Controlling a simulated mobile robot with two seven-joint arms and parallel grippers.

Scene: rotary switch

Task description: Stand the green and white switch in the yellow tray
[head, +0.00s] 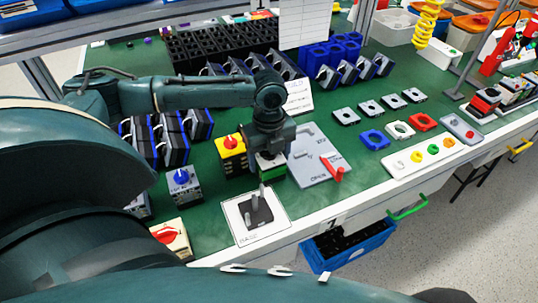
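My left gripper (269,152) points down over the front middle of the green table, and its fingers are hard to make out. A small block with a white upper part and green lower part, which looks like the green and white switch (271,168), is directly under it. I cannot tell whether the fingers are closed around it or whether it touches the table. A yellow box with a red knob (231,153) stands just left of the gripper. I cannot make out a yellow tray for certain. My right gripper is out of view.
A grey board with a red handle (316,158) lies right of the gripper. A white plate with a black lever base (255,215) is in front. A blue-knobbed switch (184,184) stands to the left. A white strip with coloured buttons (432,155) lies at the right. A blue bin (348,246) hangs below the edge.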

